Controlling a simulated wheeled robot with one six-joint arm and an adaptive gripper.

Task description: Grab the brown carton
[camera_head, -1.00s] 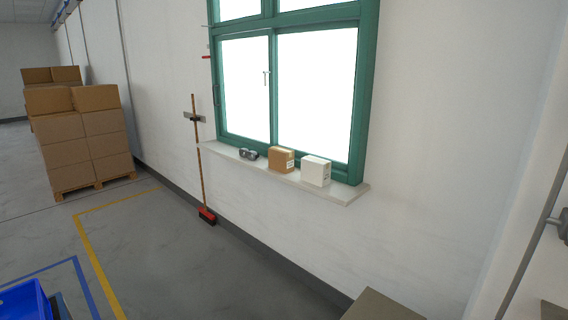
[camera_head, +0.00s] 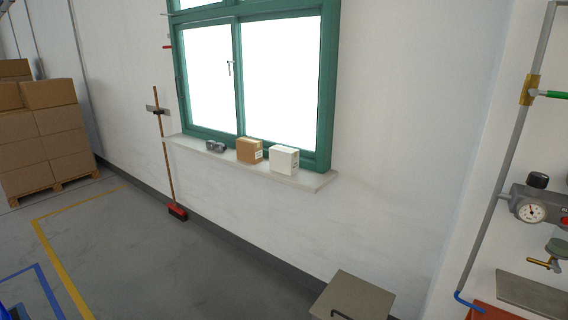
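The brown carton (camera_head: 249,150) is a small box with a white label on its side. It stands upright on the pale window sill (camera_head: 309,184), below the green window frame. A white carton (camera_head: 284,159) stands close to its right, and a dark grey object (camera_head: 215,146), perhaps goggles, lies to its left. My gripper is not in view.
A broom (camera_head: 168,165) leans on the wall left of the sill. Stacked boxes on a pallet (camera_head: 50,188) stand at far left. A grey box with a handle (camera_head: 353,297) stands below right, near pipes and a gauge (camera_head: 531,212). The floor before the sill is clear.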

